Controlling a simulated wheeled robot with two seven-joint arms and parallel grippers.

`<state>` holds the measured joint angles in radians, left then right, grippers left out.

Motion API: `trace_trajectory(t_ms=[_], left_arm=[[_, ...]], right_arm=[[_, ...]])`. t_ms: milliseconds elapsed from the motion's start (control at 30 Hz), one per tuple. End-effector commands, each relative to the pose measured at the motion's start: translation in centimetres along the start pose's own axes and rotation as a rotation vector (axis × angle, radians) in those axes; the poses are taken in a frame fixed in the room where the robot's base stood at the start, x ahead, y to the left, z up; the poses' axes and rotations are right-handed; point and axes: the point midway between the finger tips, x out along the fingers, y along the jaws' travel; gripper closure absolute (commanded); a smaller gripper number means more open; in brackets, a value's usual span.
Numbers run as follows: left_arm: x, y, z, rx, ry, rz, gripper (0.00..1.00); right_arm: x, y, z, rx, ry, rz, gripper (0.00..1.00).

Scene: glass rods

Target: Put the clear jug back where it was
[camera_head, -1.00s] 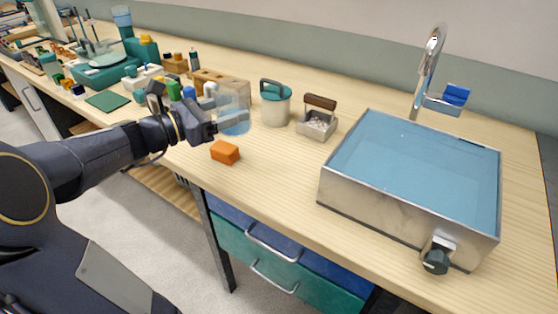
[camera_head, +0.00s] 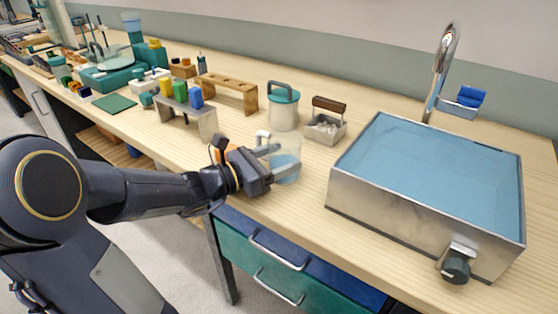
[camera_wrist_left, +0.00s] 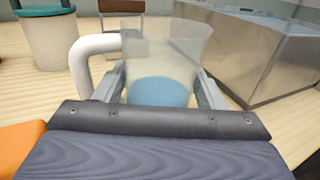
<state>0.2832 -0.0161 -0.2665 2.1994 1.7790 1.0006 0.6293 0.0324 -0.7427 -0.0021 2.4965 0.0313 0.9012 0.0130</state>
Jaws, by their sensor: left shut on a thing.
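The clear jug (camera_head: 287,163) has a white handle and blue liquid low inside. It is upright near the front of the wooden table, left of the metal basin. My left gripper (camera_head: 283,173) is shut around the jug's body. In the left wrist view the jug (camera_wrist_left: 165,60) stands between my two fingers (camera_wrist_left: 163,92), with its handle (camera_wrist_left: 82,62) to the left. I cannot tell whether the jug's base touches the table. My right gripper is not in view.
A metal basin of water (camera_head: 425,165) stands right of the jug. Behind are a lidded canister (camera_head: 284,110) and a small caddy (camera_head: 325,128). A rack with coloured pieces (camera_head: 188,115) stands to the left.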

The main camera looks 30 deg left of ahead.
Motion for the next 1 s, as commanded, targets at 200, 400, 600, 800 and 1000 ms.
trace_trajectory(t_ms=[200,400,600,800,1000], left_arm=[[0.0,0.0,0.0,0.001,-0.002,-0.001,0.69],[0.0,0.0,-0.3,0.000,0.000,-0.001,0.26],[0.0,0.0,-0.3,0.000,0.000,-0.001,0.15],[0.0,0.0,0.1,0.000,0.000,-0.001,0.15],[-2.5,0.1,0.2,0.001,-0.001,0.004,0.15]], right_arm=[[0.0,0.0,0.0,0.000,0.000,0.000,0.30],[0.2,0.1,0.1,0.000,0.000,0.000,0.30],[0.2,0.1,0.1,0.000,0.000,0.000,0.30],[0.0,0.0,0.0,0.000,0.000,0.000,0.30],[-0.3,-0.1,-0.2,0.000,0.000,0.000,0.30]])
